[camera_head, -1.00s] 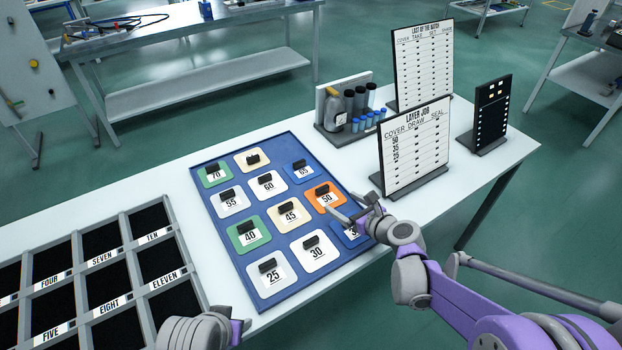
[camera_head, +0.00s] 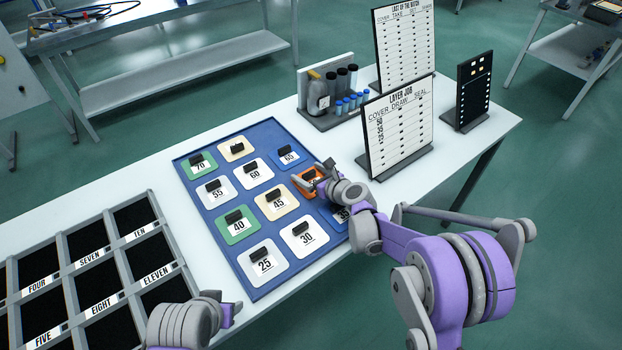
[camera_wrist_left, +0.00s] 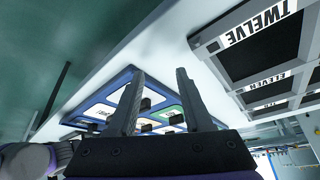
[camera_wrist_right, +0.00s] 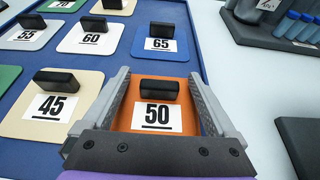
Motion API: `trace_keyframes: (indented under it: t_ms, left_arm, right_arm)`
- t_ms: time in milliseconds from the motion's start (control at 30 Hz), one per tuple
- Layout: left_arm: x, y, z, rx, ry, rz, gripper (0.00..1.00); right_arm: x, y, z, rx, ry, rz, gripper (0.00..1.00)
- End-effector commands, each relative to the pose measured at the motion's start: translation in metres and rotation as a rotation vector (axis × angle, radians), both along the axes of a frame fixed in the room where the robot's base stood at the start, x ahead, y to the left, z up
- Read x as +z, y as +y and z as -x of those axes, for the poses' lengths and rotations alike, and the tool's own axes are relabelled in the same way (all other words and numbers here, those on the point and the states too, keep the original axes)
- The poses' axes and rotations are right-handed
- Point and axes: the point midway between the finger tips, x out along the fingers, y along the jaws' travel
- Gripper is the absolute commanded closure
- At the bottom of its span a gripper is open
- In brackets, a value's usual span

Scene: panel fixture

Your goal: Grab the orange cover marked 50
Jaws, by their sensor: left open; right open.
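The orange cover marked 50 (camera_wrist_right: 158,112) lies on the blue panel and has a black block handle. In the right wrist view it sits between the two fingers of my open right gripper (camera_wrist_right: 160,95), with the handle between them and apart from both. In the head view the orange cover (camera_head: 303,181) is partly hidden by my right gripper (camera_head: 322,172). My left gripper (camera_wrist_left: 155,100) is open and empty in the left wrist view. In the head view the left wrist shows at the bottom, its fingers hard to make out.
The blue panel (camera_head: 188,184) holds several other numbered covers, such as 45 (camera_head: 276,202), 65 (camera_head: 287,157) and 30 (camera_head: 304,237). A compartment rack (camera_head: 158,222) stands at left. A bottle holder (camera_head: 324,118) and a checklist board (camera_head: 398,125) stand behind the panel.

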Motion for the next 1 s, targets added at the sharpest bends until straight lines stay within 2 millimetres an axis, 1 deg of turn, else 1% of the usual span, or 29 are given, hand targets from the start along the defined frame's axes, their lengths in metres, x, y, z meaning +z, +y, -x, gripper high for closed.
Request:
trace_keyframes:
  t_ms: [100, 300, 333, 833, 1000]
  left_arm:
    - [0.0006, 0.0000, -0.0001, 0.000, 0.000, 0.000, 0.50]
    - [0.0005, 0.0000, -0.0001, 0.000, 0.000, 0.000, 0.50]
    - [0.0005, 0.0000, -0.0001, 0.000, 0.000, 0.000, 0.50]
    - [0.0005, 0.0000, -0.0001, 0.000, 0.000, 0.000, 0.50]
    - [0.0005, 0.0000, -0.0001, 0.000, 0.000, 0.000, 0.50]
  right_arm:
    - [-0.0034, 0.0045, -0.0065, -0.001, -0.001, 0.001, 0.07]
    - [-0.0038, 0.0048, -0.0069, -0.001, -0.001, 0.001, 0.07]
    - [-0.0038, 0.0048, -0.0069, -0.001, -0.001, 0.001, 0.09]
    - [-0.0037, 0.0047, -0.0067, -0.001, 0.000, 0.000, 0.99]
    - [-0.0035, 0.0047, -0.0067, -0.001, 0.000, 0.000, 1.00]
